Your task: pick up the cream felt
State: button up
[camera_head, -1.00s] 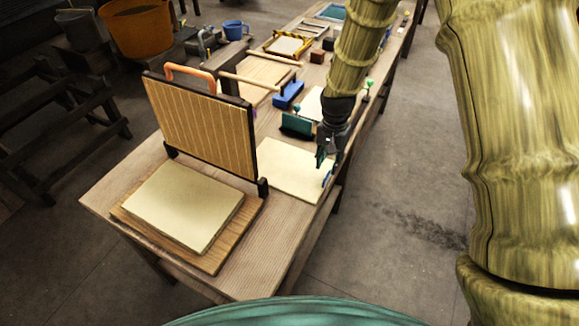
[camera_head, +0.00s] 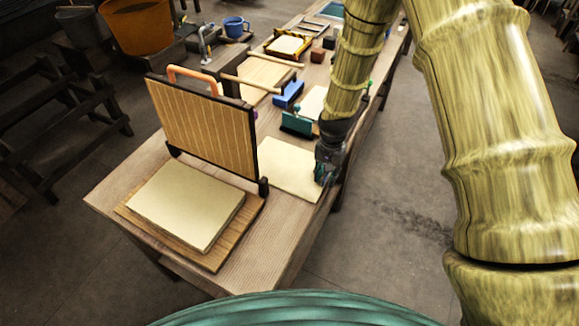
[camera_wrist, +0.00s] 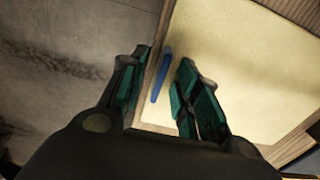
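The cream felt (camera_head: 288,168) lies flat on the table, right of the upright mould, and fills much of the wrist view (camera_wrist: 235,65). A blue strip (camera_wrist: 162,75) sits at its edge in the wrist view. My gripper (camera_head: 323,178) is at the felt's right edge in the head view. In the wrist view its green-padded fingers (camera_wrist: 160,85) are apart, one on each side of the blue strip. The gripper hides part of that edge in the head view, and I cannot tell whether the fingers touch the felt.
The ribbed mould (camera_head: 205,125) with an orange handle stands upright left of the felt. A thick cream stack (camera_head: 188,205) lies on a wooden board in front of it. A teal-and-black tool (camera_head: 297,124) and a blue block (camera_head: 288,95) lie behind the felt. Floor is open to the right.

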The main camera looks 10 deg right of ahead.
jog(key=shift+c, duration=0.2)
grip_shut()
